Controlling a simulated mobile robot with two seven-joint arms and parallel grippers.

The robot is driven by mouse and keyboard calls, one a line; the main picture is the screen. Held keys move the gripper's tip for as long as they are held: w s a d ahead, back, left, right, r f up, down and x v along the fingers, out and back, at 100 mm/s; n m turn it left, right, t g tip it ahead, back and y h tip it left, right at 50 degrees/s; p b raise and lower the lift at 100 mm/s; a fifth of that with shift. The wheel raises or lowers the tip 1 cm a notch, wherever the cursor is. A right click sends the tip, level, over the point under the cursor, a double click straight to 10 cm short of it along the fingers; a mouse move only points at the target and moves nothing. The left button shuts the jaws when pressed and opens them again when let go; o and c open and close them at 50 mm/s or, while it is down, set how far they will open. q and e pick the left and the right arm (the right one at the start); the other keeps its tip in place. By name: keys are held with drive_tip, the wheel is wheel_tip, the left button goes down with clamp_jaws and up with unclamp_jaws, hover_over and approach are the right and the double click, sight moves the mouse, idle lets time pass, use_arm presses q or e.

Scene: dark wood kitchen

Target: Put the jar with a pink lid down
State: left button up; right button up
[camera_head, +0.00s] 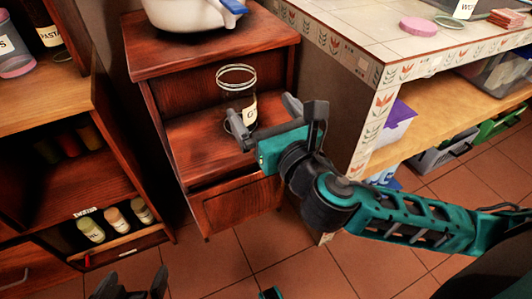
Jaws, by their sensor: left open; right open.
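A clear glass jar (239,98) with a pale label stands upright on the shelf of the dark wood cabinet. Its top looks open, with no pink lid on it. A flat pink disc like a lid (418,27) lies on the tiled counter. My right gripper (262,115) is open at the jar's front right, its fingers near the jar's lower part; I cannot tell whether they touch it. My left gripper (132,284) is open and empty at the bottom edge, low over the floor. Another jar with a pink end (16,65) stands at the far left.
A white pot (192,14) with a blue handle stands on the cabinet top above the shelf. The tiled counter (350,40) rises just right of the cabinet. Spice jars (117,218) sit in a low drawer at left. The tiled floor is clear in front.

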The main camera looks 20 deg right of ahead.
use_arm(q)
drive_tip(key=shift+r, duration=0.15)
use_arm(e)
drive_tip(key=s+a+f+m+g+y, duration=0.1)
drive_tip(key=s+f+m+g, duration=0.2)
drive_tip(key=f+m, duration=0.8)
drive_tip(key=s+a+f+m+g+y, duration=0.1)
drive_tip(key=s+f+m+g, duration=0.3)
drive_tip(key=f+m, duration=0.7)
drive_tip(key=s+m, duration=0.2)
drive_tip(key=m, duration=0.9)
drive_tip(key=shift+s+a+f+m+y, duration=0.15)
drive_tip(key=shift+s+f+m+y, duration=0.15)
drive_tip(key=shift+f+m, duration=0.1)
drive_tip(key=shift+r, duration=0.1)
use_arm(q)
drive_tip(key=s+a+r+y+p, duration=0.1)
drive_tip(key=a+r+p, duration=0.2)
drive_tip(key=r+p, duration=0.9)
drive_tip(key=p, duration=0.5)
drive_tip(key=shift+s, duration=0.3)
use_arm(e)
drive_tip(key=s+d+r+h, duration=0.1)
drive_tip(key=d+r, duration=0.2)
drive_tip(key=r, duration=0.9)
drive_tip(key=shift+s, duration=0.35)
